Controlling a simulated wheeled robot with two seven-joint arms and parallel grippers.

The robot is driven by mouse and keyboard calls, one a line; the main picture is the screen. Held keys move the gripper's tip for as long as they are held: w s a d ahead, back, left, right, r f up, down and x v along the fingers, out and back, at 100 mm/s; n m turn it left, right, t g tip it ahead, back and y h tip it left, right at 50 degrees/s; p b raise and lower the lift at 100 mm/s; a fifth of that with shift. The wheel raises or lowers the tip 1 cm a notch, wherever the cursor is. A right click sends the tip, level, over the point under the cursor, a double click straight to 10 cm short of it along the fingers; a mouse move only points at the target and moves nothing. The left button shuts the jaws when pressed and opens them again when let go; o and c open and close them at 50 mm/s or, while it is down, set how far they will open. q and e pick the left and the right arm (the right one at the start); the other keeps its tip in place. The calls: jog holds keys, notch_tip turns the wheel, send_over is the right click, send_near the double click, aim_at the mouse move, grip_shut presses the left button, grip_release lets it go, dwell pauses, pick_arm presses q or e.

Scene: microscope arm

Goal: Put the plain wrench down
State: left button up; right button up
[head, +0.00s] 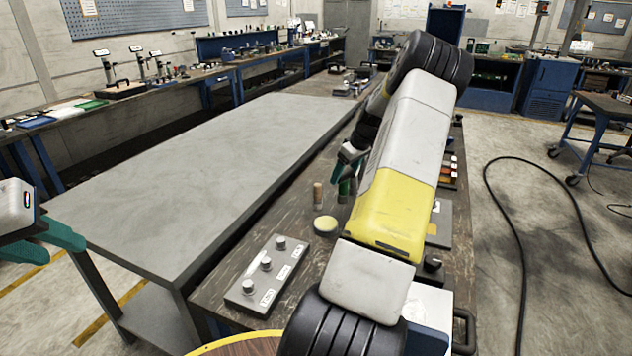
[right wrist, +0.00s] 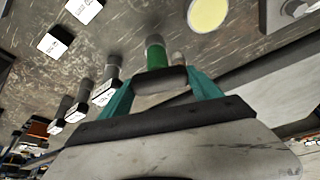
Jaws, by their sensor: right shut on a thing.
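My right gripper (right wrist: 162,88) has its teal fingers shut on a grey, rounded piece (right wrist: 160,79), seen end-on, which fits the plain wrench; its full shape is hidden. In the head view my right gripper (head: 350,160) is partly behind my own arm, over the dark worktop (head: 300,300). A green cylinder with a grey top (right wrist: 155,54) shows just beyond the held piece; I cannot tell whether they touch. The green cylinder also shows below the gripper in the head view (head: 344,188). My left gripper (head: 62,246) is open and empty at the left edge, beside the grey table.
A wooden cylinder (head: 318,194), a pale yellow disc (head: 325,226) and a grey panel with three knobs (head: 250,287) are on the worktop. Several labelled pieces (right wrist: 106,90) crowd the left of the wrist view. The long grey table (head: 200,165) is bare.

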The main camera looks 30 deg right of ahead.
aim_at(346, 180)
jog(key=shift+f, duration=2.15)
jog(key=shift+f, duration=0.15)
jog(key=o, duration=1.9)
